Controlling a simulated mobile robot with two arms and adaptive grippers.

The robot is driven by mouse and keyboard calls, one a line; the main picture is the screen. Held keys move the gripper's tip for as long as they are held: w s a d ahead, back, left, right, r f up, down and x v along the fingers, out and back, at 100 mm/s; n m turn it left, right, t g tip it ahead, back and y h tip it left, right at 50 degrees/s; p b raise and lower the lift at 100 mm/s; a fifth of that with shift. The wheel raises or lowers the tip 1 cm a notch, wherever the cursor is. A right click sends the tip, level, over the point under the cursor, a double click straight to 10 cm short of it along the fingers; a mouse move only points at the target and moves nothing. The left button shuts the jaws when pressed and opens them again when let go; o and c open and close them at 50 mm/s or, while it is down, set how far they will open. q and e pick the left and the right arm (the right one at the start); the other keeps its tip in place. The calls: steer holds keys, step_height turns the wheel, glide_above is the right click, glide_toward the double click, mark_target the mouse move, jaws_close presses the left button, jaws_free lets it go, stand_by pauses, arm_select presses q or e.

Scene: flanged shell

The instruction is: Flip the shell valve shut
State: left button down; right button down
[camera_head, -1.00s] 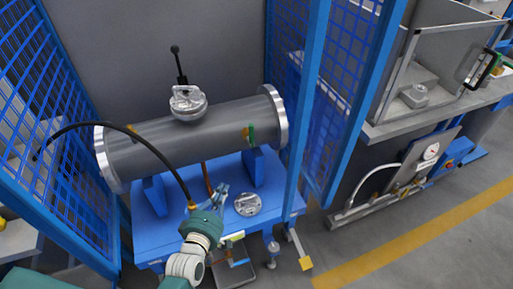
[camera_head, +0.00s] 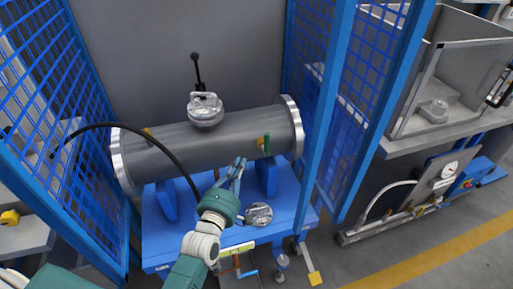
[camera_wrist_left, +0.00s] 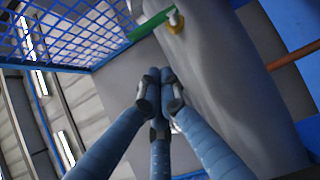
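The shell (camera_head: 210,140) is a grey flanged cylinder lying on a blue stand. Its valve (camera_head: 264,143) is near the right flange, with a green lever that stands roughly upright in the head view. In the left wrist view the green lever (camera_wrist_left: 151,25) is at the top, beside a brass valve body (camera_wrist_left: 175,21) on the grey shell wall. My left gripper (camera_head: 239,162) is in front of the shell, below and left of the valve, apart from the lever. In the wrist view its blue fingers (camera_wrist_left: 160,82) meet at the tips, with nothing visible between them. My right gripper is not in view.
A round lid with a black-knobbed lever (camera_head: 204,108) sits on top of the shell. A loose metal disc (camera_head: 259,214) lies on the blue stand (camera_head: 290,200). A black hose (camera_head: 160,142) arcs across the shell's front. Blue mesh panels (camera_head: 335,110) stand close on both sides.

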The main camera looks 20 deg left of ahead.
mark_target(266, 142)
arm_select(q)
steer(key=w+d, duration=0.2)
steer(key=w, duration=0.6)
steer(key=shift+w+d+p, duration=0.35)
steer(key=shift+w+d, duration=0.05)
